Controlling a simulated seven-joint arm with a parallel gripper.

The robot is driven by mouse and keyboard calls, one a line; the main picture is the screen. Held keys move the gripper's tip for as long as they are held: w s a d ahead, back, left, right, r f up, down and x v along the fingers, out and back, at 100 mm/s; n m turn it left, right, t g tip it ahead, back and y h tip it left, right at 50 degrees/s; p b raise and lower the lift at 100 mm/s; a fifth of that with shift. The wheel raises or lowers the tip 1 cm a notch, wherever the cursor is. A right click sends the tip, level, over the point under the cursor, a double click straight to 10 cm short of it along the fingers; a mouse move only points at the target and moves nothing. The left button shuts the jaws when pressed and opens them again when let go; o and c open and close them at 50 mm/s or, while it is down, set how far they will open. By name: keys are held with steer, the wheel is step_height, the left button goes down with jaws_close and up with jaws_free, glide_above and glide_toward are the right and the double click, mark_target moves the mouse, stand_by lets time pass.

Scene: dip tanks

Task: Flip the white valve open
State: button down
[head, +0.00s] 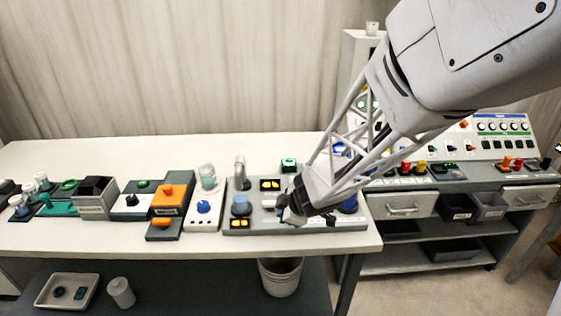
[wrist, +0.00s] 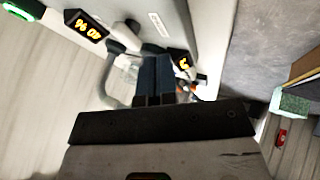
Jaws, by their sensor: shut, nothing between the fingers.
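A grey panel unit (head: 262,222) stands near the front edge of the white bench, with a grey spout at its back left. A small white part (head: 268,203) on it shows just left of my gripper; it may be the white valve, but most of that area is hidden by my gripper and arm. My gripper (head: 290,216) is low over the middle of the unit, shut and empty. In the wrist view its dark fingers (wrist: 154,98) are together, close to the unit; I cannot tell if they touch the valve.
Blue knobs (head: 240,205) and (head: 348,204) sit at the unit's left and right. Yellow-lit displays (head: 269,185) are near the spout (head: 239,170). A white panel with a blue knob (head: 203,207) stands to the left. A bucket (head: 281,276) is below the bench.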

mark_target(272, 210)
steer(key=shift+x, duration=2.3)
steer(key=shift+w, duration=1.95)
